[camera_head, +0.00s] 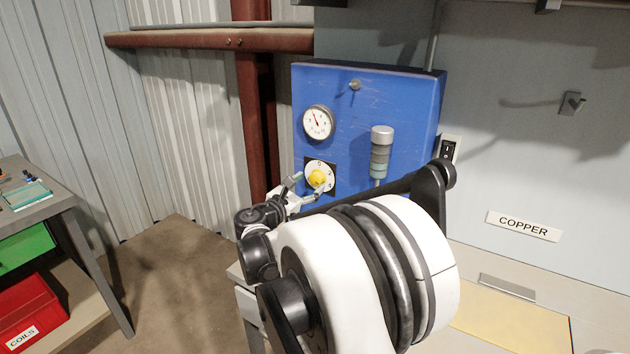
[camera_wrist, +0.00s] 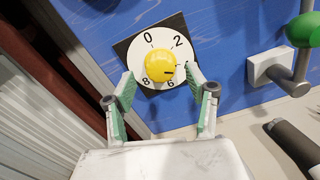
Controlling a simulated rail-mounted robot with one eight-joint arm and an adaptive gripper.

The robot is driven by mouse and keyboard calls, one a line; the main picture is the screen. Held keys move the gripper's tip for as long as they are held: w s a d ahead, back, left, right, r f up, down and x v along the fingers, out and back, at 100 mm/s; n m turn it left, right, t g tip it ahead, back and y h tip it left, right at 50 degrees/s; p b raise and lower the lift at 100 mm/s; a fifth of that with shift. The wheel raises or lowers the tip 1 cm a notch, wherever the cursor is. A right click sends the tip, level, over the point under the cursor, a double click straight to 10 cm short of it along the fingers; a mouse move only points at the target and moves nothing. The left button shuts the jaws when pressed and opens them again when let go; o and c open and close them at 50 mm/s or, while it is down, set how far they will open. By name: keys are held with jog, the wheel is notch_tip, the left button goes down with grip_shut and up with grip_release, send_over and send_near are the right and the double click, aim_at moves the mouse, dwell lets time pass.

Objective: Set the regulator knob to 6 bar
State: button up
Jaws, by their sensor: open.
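The yellow regulator knob (camera_wrist: 158,63) sits at the centre of a round white dial (camera_wrist: 150,46) on a black square plate. It also shows in the head view (camera_head: 317,178). Numbers 0, 2, 6 and 8 are readable in the wrist view; my right finger hides part of the dial's right side. A dark mark on the knob points right and slightly down, above the 6. My gripper (camera_wrist: 159,74) is open, with one finger on each side of the knob and gaps visible between. The pressure gauge (camera_head: 318,122) has a red needle pointing up and slightly left.
The blue panel (camera_head: 345,95) carries the dial, gauge and a grey-topped cylinder (camera_head: 381,150) right of the knob. A green-handled valve (camera_wrist: 303,30) is at the wrist view's upper right. A workbench (camera_head: 60,205) with bins stands left. A COPPER label (camera_head: 523,226) is right.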

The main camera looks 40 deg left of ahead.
aim_at(315, 180)
jog(key=shift+w+a, duration=0.15)
jog(key=shift+w, duration=0.8)
jog(key=shift+w+a, duration=0.1)
jog(key=shift+w, duration=0.85)
jog(key=c, duration=1.1)
jog(key=shift+m, duration=0.3)
jog(key=m+b, duration=0.3)
jog(key=m, duration=0.2)
jog(key=shift+d+f, duration=0.1)
jog(key=m+b, duration=0.1)
jog(key=m, duration=0.5)
jog(key=shift+b, duration=0.3)
